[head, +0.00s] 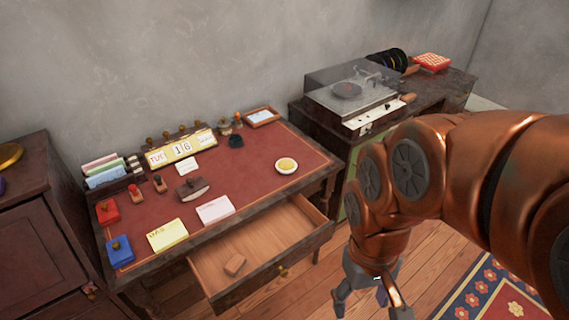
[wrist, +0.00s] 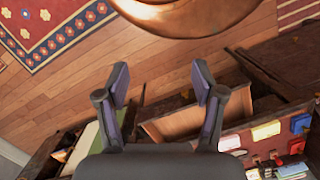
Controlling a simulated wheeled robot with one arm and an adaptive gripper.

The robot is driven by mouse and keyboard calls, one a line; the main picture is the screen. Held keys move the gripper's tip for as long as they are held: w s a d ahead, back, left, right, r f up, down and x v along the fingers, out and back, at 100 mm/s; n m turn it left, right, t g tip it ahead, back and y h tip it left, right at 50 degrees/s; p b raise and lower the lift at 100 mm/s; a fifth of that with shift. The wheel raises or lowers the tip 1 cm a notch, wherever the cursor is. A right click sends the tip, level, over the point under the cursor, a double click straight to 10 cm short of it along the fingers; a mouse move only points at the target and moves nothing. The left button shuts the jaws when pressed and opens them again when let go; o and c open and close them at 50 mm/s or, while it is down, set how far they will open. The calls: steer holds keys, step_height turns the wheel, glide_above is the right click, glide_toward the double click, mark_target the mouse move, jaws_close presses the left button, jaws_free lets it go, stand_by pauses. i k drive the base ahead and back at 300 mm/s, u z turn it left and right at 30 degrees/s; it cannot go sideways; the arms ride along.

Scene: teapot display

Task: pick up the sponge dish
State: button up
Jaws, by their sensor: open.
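The sponge dish (head: 285,172) is a small round white dish holding a yellow sponge (head: 287,163). It sits on the red desk top (head: 250,170) near its right side, behind the open drawer. My gripper (head: 362,300) is low in the head view, to the right of the desk and well apart from the dish, over the wooden floor. In the wrist view my gripper (wrist: 159,78) has its two fingers spread with nothing between them. I cannot make out the dish in the wrist view.
Stamps, cards and a calendar (head: 181,149) stand left of the dish. A record player (head: 350,90) is on the cabinet behind right. A patterned rug (head: 500,295) lies at the lower right.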

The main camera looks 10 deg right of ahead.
mark_target(286, 166)
steer(key=u, duration=3.85)
steer(key=k, duration=1.85)
steer(key=z, duration=1.2)
